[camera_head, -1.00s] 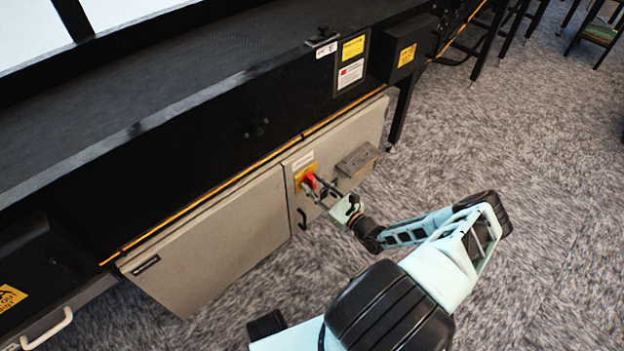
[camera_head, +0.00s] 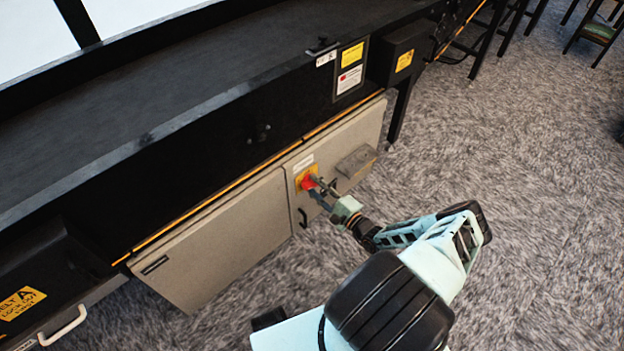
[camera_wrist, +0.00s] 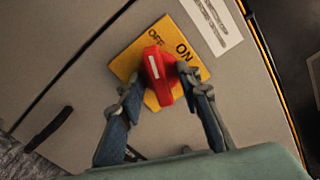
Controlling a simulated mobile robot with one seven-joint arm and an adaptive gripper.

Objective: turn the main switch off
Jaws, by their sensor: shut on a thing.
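The main switch is a red rotary handle (camera_wrist: 157,75) on a yellow plate (camera_wrist: 130,62) marked OFF and ON. In the wrist view a white line on the handle lies between the two words, nearer to OFF. In the head view the red handle (camera_head: 308,182) and its yellow plate (camera_head: 300,174) sit on the grey cabinet's right door. My gripper (camera_wrist: 156,84) is shut on the red handle, one finger on each side. It also shows in the head view (camera_head: 316,187), where its fingers partly cover the handle.
The grey cabinet (camera_head: 215,240) hangs under the black conveyor (camera_head: 190,110). A dark door handle (camera_head: 303,218) is just below the switch, and a grey box (camera_head: 356,161) juts out to its right. Carpeted floor (camera_head: 500,130) is open on the right.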

